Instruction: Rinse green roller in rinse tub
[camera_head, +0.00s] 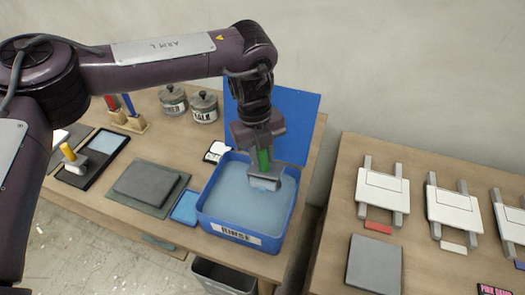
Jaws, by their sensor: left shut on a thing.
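The rinse tub (232,233) is a blue open box labelled RINSE, filled with pale blue water, near the right end of the left table. My left gripper (262,150) points down over the tub and is shut on the green handle of the green roller (264,160). The roller's greyish head (264,178) is at the water, toward the tub's back right. I cannot tell how deep it sits. My right gripper is not in view.
A blue panel (290,110) stands behind the tub. Left of the tub are a blue pad (186,207), a grey slab (147,183) and a tray with a yellow-handled roller (72,157). Two lidded jars (204,107) stand at the back. The right table holds white plates (382,192).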

